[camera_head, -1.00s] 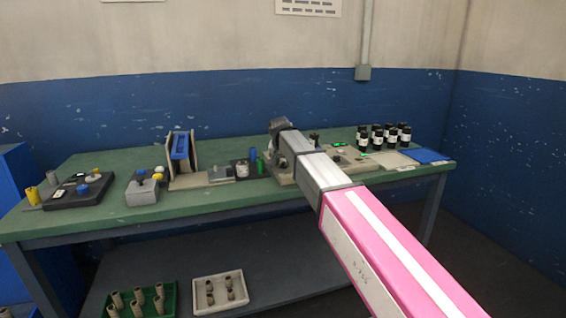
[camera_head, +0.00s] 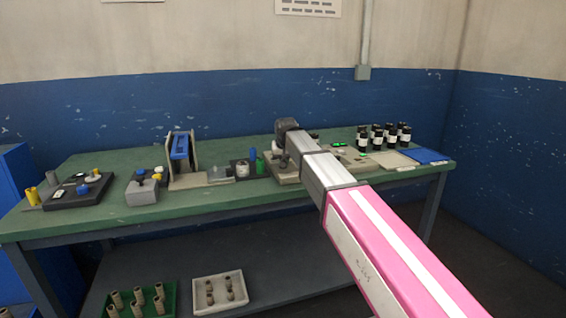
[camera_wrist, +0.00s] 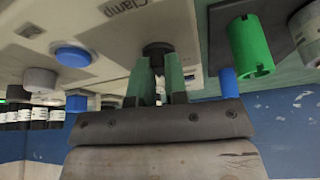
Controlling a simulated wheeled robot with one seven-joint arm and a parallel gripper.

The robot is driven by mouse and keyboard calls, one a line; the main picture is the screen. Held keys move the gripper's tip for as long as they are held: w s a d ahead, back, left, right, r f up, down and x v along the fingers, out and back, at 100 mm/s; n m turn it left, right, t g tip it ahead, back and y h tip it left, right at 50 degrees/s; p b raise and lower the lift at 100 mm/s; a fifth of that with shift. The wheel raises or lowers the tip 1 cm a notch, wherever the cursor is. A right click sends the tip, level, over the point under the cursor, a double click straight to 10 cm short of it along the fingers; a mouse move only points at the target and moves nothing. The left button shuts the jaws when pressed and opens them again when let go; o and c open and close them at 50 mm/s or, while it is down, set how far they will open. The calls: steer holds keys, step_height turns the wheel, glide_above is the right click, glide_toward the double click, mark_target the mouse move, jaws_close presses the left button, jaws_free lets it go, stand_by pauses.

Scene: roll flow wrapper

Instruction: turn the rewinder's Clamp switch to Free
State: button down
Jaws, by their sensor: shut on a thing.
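The rewinder's beige panel (camera_wrist: 185,15) carries the printed word "Clamp" beside a dark round switch (camera_wrist: 157,48) in the wrist view. My gripper (camera_wrist: 158,75) has its two green fingers closed on that Clamp switch. The fingers hide part of the switch, and I cannot read which setting it points to. In the head view my wrist (camera_head: 288,128) is over the rewinder's beige base (camera_head: 285,178), and the arm hides much of the machine and the fingers.
On the panel a blue button (camera_wrist: 73,56) sits beside the switch. A green cylinder (camera_wrist: 250,48) and a blue peg (camera_wrist: 228,82) stand close to my fingers. Several dark bottles (camera_head: 390,136) stand at the right of the green table (camera_head: 240,201).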

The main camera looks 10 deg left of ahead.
steer(key=n, duration=0.2)
steer(key=n+g+y, duration=0.1)
steer(key=n, duration=0.1)
steer(key=shift+w+d+n, duration=0.15)
steer(key=shift+n, duration=0.15)
steer(key=shift+n+g+y, duration=0.5)
steer(key=shift+n, duration=1.1)
steer(key=c, duration=1.1)
jaws_free()
steer(key=shift+f, duration=0.1)
steer(key=shift+c, duration=0.2)
steer(key=v, duration=1.1)
steer(key=shift+w, duration=0.1)
